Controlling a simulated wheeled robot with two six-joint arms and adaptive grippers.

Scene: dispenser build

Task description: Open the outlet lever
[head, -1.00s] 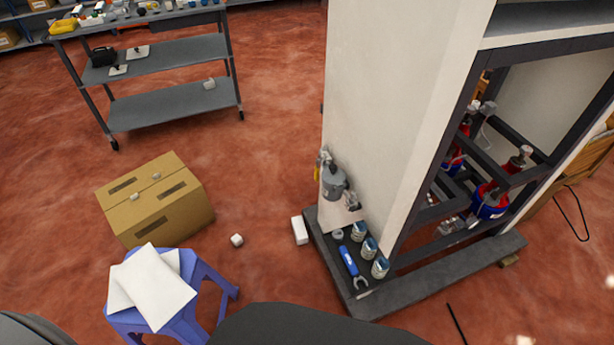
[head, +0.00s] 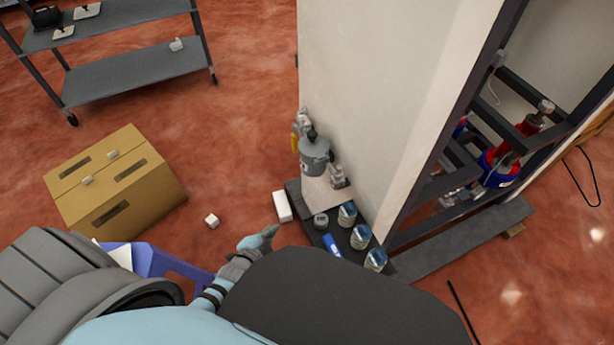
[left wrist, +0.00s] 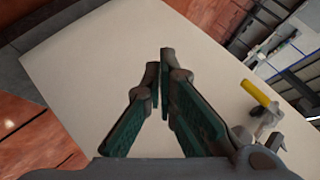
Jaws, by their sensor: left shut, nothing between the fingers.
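The grey dispenser (head: 314,154) is fixed to the side of the white cabinet, above its dark base. A yellow outlet lever (head: 295,138) shows at its left side in the head view. In the left wrist view the yellow lever (left wrist: 256,93) sticks out on the right, on a grey metal fitting (left wrist: 265,122). My left gripper (head: 270,233) is low and left of the dispenser, in front of the cabinet base. In the left wrist view the left gripper (left wrist: 160,75) is shut and empty, left of the lever and apart from it. My right gripper is not in view.
Jars (head: 360,237) and a blue-handled wrench (head: 332,243) lie on the dark base ledge. A white block (head: 282,206) is on the floor beside it. A cardboard box (head: 115,185) and a blue stool (head: 160,262) stand left. The red floor between box and cabinet is mostly clear.

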